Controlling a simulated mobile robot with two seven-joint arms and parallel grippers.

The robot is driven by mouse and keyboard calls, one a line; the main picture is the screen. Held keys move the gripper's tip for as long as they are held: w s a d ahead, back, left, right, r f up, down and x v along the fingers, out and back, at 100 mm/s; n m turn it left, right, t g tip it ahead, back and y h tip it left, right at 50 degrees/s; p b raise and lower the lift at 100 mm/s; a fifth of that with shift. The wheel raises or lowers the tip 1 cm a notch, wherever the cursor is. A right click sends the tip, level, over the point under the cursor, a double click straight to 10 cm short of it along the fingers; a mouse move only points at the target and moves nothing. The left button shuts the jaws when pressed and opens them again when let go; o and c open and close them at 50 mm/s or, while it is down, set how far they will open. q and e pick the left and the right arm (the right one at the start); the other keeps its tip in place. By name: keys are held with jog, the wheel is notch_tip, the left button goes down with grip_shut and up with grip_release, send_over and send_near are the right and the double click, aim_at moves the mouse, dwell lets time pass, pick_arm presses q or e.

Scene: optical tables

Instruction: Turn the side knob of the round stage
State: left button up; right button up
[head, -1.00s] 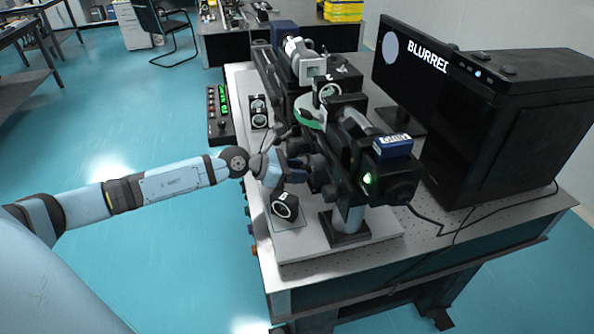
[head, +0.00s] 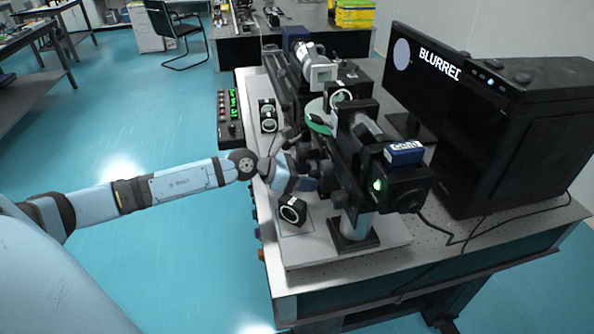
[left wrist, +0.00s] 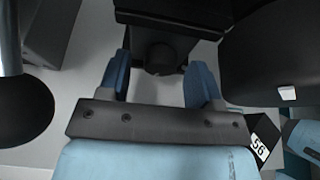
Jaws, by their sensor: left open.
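The round stage (head: 317,124) shows a green rim in the head view, partly hidden behind the black instrument assembly on the table. My left gripper (head: 314,176) is at the near left side of this assembly, below the stage. In the left wrist view, its two blue fingers (left wrist: 156,84) are apart, with nothing held between them. A dark round knob (left wrist: 160,59) on a black block lies ahead, in line with the gap between the fingers. It appears to be the side knob; contact cannot be made out. My right gripper is not in view.
A small black mount with a round lens (head: 293,211) stands just below my left gripper. A control box (head: 230,117) with green displays lies at the left edge.

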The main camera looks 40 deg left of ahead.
pick_arm(q)
jog(key=b+v, duration=0.1)
jog(key=v, duration=1.2)
jog(key=shift+s+a, duration=0.25)
jog(key=shift+r, duration=0.1)
dwell(0.3)
